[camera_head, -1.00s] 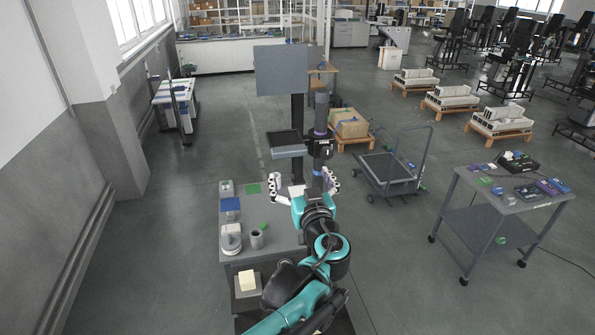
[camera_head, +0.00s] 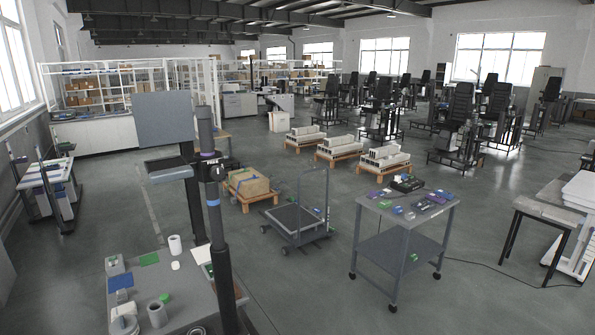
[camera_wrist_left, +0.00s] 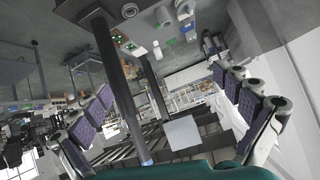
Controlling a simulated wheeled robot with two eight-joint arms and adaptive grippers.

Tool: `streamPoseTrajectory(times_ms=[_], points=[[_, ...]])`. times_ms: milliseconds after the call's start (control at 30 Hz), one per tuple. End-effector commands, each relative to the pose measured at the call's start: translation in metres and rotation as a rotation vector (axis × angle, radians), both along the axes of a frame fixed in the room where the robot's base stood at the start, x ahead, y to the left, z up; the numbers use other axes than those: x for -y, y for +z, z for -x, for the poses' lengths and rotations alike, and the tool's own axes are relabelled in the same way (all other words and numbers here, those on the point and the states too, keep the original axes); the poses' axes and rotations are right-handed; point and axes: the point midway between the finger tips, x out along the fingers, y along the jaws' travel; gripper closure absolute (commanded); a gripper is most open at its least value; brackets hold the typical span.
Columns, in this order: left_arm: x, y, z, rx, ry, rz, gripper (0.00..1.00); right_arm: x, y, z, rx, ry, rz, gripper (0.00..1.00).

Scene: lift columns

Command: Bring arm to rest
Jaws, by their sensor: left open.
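My left gripper (camera_wrist_left: 165,88) is open in the left wrist view, its purple-padded fingers wide apart at the left and right. Nothing is between the fingers; the room shows through the gap. My left gripper and arm are not clearly visible in the head view; only a small dark piece shows at the bottom edge. The dark lift column (camera_head: 217,215) with a blue ring stands upright at the right of the grey workbench (camera_head: 190,300). It appears tilted in the left wrist view (camera_wrist_left: 125,85). My right gripper is in neither view.
A platform cart (camera_head: 297,222) and a grey table (camera_head: 390,245) stand to the right. Open floor lies between them.

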Motion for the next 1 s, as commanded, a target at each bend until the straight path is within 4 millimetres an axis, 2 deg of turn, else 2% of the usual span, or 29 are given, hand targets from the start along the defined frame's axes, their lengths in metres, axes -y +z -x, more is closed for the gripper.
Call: streamPoseTrajectory(times_ms=[33, 200, 300, 400, 500, 600, 1000], points=[[0.003, -0.046, 0.013, -0.043, -0.027, 0.025, 0.00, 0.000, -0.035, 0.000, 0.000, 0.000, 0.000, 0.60], [0.029, -0.140, 0.052, -0.178, -0.164, 0.121, 0.00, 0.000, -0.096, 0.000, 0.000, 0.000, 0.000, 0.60], [0.047, -0.184, 0.070, -0.225, -0.252, 0.174, 0.00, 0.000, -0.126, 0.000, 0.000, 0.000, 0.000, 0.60], [0.063, -0.213, 0.083, -0.251, -0.326, 0.215, 0.00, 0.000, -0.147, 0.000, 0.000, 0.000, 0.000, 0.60], [0.074, -0.229, 0.091, -0.263, -0.380, 0.240, 0.00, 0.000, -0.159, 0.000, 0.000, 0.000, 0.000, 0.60], [0.080, -0.234, 0.094, -0.266, -0.407, 0.254, 0.00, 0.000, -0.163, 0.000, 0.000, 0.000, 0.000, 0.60], [0.081, -0.233, 0.095, -0.267, -0.414, 0.255, 0.00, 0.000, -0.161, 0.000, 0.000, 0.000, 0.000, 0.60]])
